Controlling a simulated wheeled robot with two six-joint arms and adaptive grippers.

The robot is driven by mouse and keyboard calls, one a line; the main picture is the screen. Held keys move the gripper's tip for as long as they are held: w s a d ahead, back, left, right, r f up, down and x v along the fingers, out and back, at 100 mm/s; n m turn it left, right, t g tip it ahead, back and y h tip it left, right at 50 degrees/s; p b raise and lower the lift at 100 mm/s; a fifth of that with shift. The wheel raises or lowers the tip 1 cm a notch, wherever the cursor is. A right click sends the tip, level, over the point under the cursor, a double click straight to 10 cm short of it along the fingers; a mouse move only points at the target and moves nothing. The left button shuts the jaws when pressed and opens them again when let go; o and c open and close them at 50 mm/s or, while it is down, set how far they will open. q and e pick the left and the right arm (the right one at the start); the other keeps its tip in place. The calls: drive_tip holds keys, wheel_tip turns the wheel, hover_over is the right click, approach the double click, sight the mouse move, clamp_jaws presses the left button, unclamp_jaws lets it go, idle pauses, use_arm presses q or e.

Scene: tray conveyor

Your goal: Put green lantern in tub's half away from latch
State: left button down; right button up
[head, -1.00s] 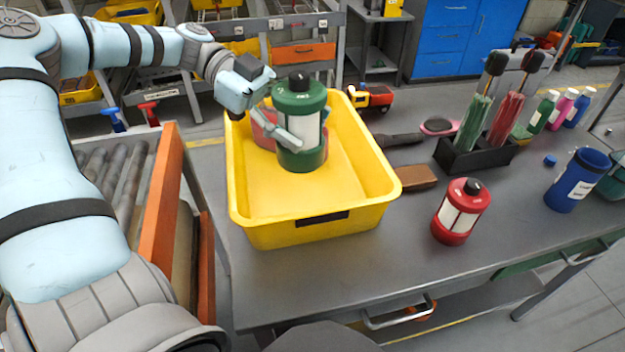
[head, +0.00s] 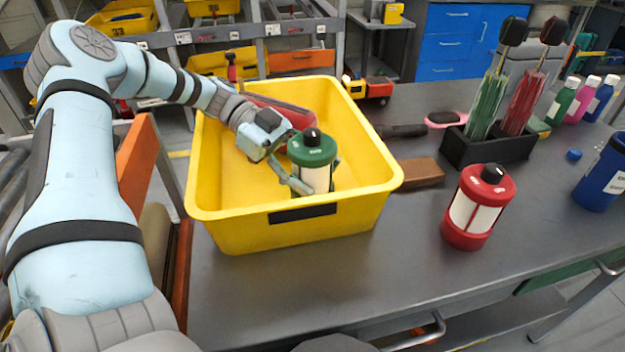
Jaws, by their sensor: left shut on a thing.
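The green lantern (head: 313,150), with a black knob and pale panels, is upright inside the yellow tub (head: 228,235), right of the tub's middle. My left gripper (head: 302,172) is shut on the lantern from the left, reaching in over the tub's left and back side. I cannot tell whether the lantern's base touches the tub floor. A black rectangular piece (head: 302,213) is on the tub's near wall; I cannot tell if it is the latch. A red thing (head: 285,110) lies at the back of the tub, partly hidden by my gripper. My right gripper is not in view.
A red lantern (head: 478,206) stands on the table right of the tub. The front tabletop is clear.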

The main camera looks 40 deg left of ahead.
use_arm(q)
drive_tip(key=shift+s+a+f, duration=0.1)
drive_tip(key=shift+s+f, duration=0.1)
drive_tip(key=shift+f, duration=0.1)
drive_tip(key=shift+s+r, duration=0.15)
drive_tip(key=c, duration=0.6)
unclamp_jaws()
drive_tip(key=p+v, duration=0.1)
drive_tip(key=v, duration=0.6)
drive_tip(key=shift+a, duration=0.25)
